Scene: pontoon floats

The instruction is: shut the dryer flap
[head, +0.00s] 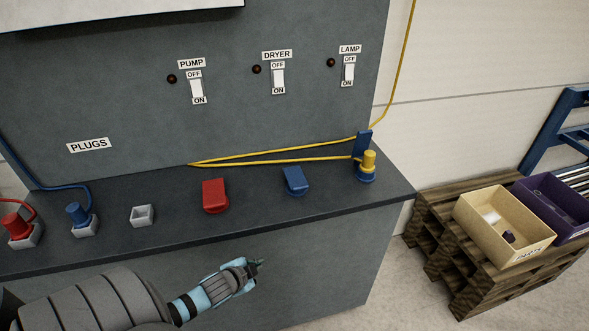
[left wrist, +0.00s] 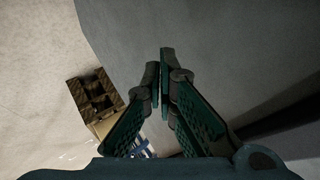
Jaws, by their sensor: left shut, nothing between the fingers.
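On the console top (head: 330,203), a blue flap (head: 295,180) sits below the DRYER label and looks lowered over its socket. Whether it is fully shut is hard to tell. A red flap (head: 214,195) to its left also looks lowered. To the right, a raised blue flap (head: 362,143) stands behind a yellow plug (head: 368,162) in its socket. My left gripper (head: 258,264) is shut and empty, in front of the console's front face, apart from the flaps. Its closed fingers (left wrist: 162,80) show in the left wrist view. My right gripper is not in view.
PUMP, DRYER (head: 278,78) and LAMP switches are on the upright panel. A yellow cable (head: 270,155) runs behind the flaps. Red and blue plugs (head: 78,214) and an empty grey holder (head: 142,215) are at left. Pallets with a cream box (head: 505,245) and purple box stand right.

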